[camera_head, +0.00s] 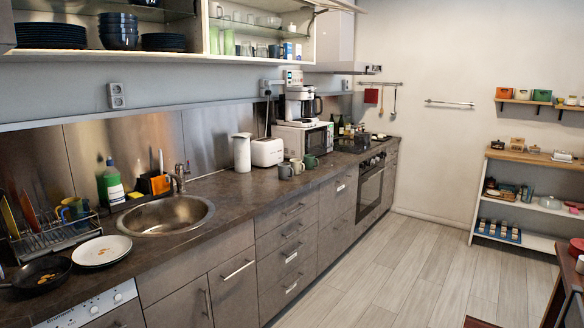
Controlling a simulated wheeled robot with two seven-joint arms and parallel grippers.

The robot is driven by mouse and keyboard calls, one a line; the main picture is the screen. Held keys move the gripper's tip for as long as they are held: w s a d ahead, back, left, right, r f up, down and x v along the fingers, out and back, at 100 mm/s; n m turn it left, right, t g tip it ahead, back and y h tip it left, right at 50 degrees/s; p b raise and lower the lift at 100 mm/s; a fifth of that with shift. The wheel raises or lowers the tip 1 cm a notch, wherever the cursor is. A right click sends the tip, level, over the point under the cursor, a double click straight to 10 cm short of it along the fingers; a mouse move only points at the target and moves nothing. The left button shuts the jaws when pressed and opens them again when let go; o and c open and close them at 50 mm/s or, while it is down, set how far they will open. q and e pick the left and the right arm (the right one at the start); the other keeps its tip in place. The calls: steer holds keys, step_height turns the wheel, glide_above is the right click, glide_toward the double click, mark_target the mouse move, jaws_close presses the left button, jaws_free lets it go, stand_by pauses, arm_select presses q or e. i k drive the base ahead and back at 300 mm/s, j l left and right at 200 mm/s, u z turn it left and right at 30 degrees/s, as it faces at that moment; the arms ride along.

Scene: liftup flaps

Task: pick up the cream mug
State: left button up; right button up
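A cream mug (298,167) stands upright on the dark kitchen counter in the camera_head view, right of the middle of the picture. It is the middle one of three mugs in a row. A grey mug (285,171) stands close to its left and a green mug (311,161) close to its right. I cannot tell whether the mugs touch. Neither of my grippers shows in this view.
A white toaster (267,152) and a microwave (303,138) stand behind the mugs. A sink (165,216), a dish rack (52,238), plates (102,251) and a pan (41,277) are at the left. The floor (400,265) before the cabinets is clear.

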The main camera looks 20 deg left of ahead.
mark_target(296, 163)
steer(key=i+j+u, duration=0.1)
steer(key=i+u, duration=0.25)
steer(key=i, duration=1.15)
steer(key=i+l+u, duration=0.45)
steer(key=i+l, duration=1.15)
